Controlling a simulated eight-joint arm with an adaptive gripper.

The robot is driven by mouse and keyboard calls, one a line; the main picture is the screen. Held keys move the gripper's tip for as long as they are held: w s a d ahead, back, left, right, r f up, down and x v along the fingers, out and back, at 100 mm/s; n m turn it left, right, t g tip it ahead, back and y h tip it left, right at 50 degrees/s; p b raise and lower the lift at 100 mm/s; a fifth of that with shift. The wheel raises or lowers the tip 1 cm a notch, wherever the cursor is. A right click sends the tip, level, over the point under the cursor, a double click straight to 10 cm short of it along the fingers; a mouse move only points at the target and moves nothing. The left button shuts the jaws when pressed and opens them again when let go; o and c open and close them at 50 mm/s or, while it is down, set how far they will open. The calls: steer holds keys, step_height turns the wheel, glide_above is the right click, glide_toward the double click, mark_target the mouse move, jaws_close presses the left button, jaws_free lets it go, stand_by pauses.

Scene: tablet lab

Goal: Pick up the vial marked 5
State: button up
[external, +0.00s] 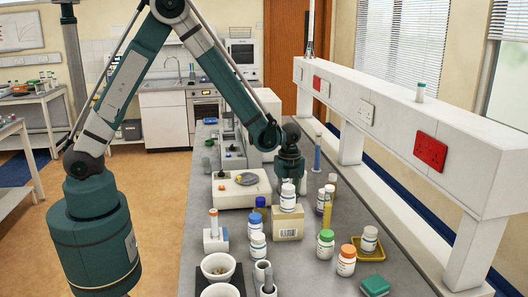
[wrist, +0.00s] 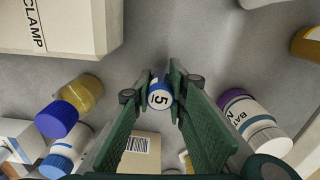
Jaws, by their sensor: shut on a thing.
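The vial marked 5 (wrist: 160,97), with a white label and a blue band, sits between the two fingers of my gripper (wrist: 167,92) in the wrist view. The fingers are shut on it near their tips, and the 5 faces the camera. In the external view my gripper (external: 289,165) points down over the grey bench, behind a white bottle (external: 288,198). I cannot make out the held vial there, as the gripper and that bottle hide it. I cannot tell whether the vial touches the bench.
A cardboard box with a barcode (wrist: 138,150) stands close to the fingers. Blue-capped bottles (wrist: 58,118) are on the left, and a white and purple bottle (wrist: 250,118) is close on the right. A pale clamp block (wrist: 75,25) stands behind. A yellow tray (external: 368,252) lies farther right.

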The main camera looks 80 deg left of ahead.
steer(key=shift+r, duration=4.25)
